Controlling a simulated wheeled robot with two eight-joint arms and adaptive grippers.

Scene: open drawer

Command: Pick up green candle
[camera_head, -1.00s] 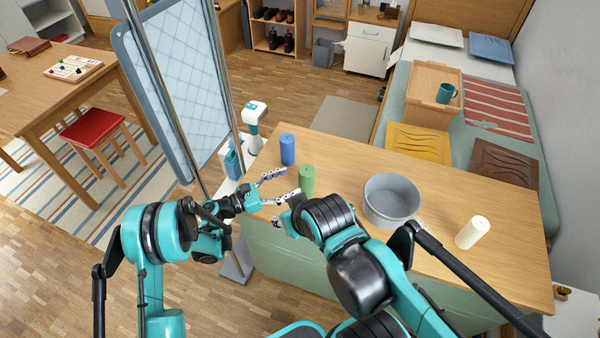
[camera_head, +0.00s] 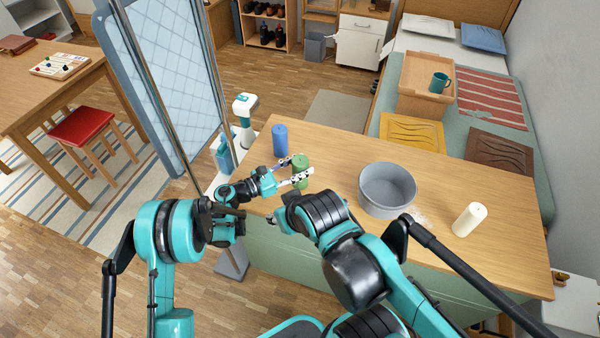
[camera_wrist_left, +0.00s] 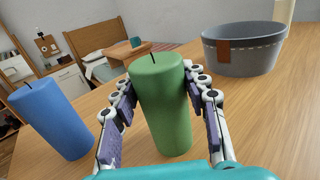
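The green candle (camera_head: 300,162) stands upright near the left end of the wooden counter. My left gripper (camera_head: 296,170) reaches it from the left, with one finger on each side. In the left wrist view the green candle (camera_wrist_left: 163,110) stands between the two spread fingers of the left gripper (camera_wrist_left: 163,88). Gaps show between the lower finger pads and the candle; contact near the fingertips cannot be told. My right gripper (camera_head: 285,214) is at the counter's front edge, mostly hidden behind its own arm.
A blue candle (camera_head: 279,140) stands close behind the green one, left of it in the left wrist view (camera_wrist_left: 52,118). A grey bowl (camera_head: 387,190) and a white candle (camera_head: 469,220) stand farther right. The counter (camera_head: 345,160) is clear behind the bowl's left side.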

